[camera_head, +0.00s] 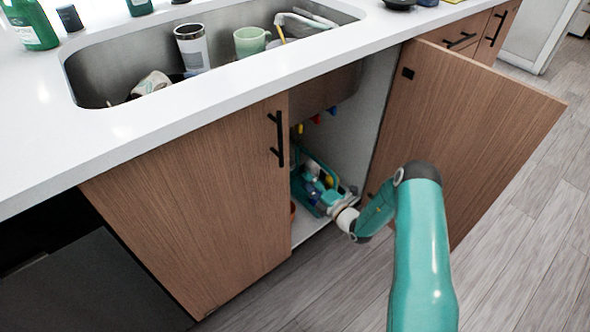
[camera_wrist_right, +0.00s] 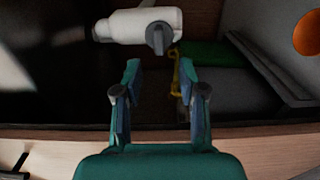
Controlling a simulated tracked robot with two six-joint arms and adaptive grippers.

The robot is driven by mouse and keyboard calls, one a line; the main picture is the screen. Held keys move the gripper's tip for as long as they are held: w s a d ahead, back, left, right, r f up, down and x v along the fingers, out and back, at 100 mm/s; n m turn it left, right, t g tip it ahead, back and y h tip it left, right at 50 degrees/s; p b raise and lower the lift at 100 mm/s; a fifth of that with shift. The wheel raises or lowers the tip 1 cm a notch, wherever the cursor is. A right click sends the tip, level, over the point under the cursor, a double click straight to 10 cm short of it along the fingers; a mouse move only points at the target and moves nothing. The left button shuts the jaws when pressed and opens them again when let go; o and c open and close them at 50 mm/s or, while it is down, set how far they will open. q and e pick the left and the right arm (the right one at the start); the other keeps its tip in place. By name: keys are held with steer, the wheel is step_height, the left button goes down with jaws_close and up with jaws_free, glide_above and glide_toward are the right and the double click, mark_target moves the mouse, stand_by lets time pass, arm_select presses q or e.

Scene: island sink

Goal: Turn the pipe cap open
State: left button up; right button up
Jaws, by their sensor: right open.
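In the right wrist view, a white pipe piece (camera_wrist_right: 125,25) lies across the top of the picture. A dark grey knob-like part (camera_wrist_right: 158,38) sits at its right end and looks like the cap. My right gripper (camera_wrist_right: 160,72) is open, with its two fingers apart and nothing between them. The pipe piece and grey part are just beyond the fingertips, with a gap. In the head view my right arm reaches low into the open cabinet, where the gripper (camera_head: 322,200) is small and partly hidden among teal items. The pipe is not clear there. My left gripper is not in view.
The open cabinet door (camera_head: 460,125) stands right of my arm; the closed door (camera_head: 200,205) is left. The sink (camera_head: 110,75) above holds a steel tumbler (camera_head: 191,48) and a green mug (camera_head: 250,41). An orange round thing (camera_wrist_right: 308,35) shows in the wrist view.

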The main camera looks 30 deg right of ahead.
mark_target(292, 168)
steer(key=w, duration=0.2)
steer(key=w+b, duration=0.1)
steer(key=w, duration=0.5)
steer(key=shift+w+a, duration=0.15)
steer(key=shift+a, duration=0.2)
